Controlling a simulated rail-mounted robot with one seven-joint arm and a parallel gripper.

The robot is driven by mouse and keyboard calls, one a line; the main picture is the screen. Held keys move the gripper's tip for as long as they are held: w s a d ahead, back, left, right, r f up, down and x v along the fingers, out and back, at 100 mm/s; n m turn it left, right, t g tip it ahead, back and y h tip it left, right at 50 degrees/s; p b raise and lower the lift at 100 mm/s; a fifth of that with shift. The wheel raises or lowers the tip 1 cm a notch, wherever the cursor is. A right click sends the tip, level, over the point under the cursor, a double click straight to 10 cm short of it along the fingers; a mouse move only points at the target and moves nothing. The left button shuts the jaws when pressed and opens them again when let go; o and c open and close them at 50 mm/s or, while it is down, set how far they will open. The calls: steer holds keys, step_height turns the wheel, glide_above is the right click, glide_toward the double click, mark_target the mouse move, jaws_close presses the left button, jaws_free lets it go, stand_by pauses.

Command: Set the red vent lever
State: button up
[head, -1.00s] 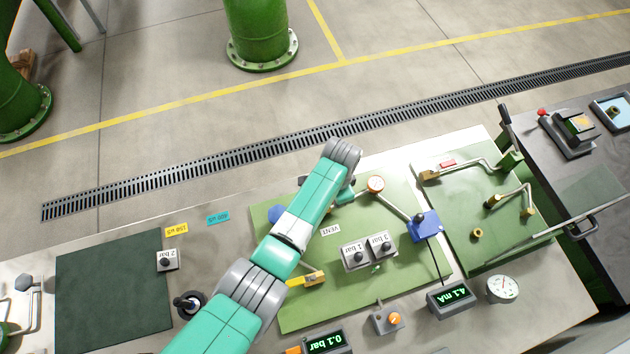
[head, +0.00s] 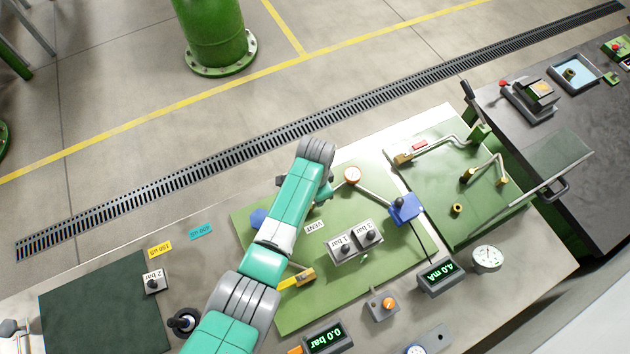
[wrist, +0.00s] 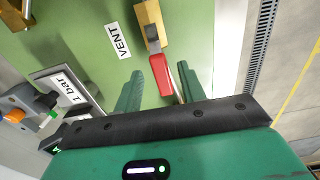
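The vent lever has a red handle (wrist: 160,74) on a grey stem, fixed to a brass valve body (wrist: 151,20), beside the VENT label (wrist: 117,40). In the wrist view the red handle lies between the two teal fingers of my gripper (wrist: 159,82). The fingers stand apart. The right finger is close to the handle, and I cannot tell if it touches. A clear gap shows on the left. In the head view my arm hides the lever, and the VENT label (head: 314,227) shows beside the arm.
A block with two black toggles (head: 356,240) stands on the green panel (head: 283,318). A round gauge (head: 352,175) and a blue block (head: 405,209) are near my gripper. A display reads 0.0 bar (head: 326,338), another 4.0 mA (head: 438,274). A yellow-handled valve (head: 298,279) sits near my arm.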

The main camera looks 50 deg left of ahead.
step_height(320, 180, up, 8)
steer(key=p, duration=0.1)
stand_by(0.4)
steer(key=shift+f, duration=0.1)
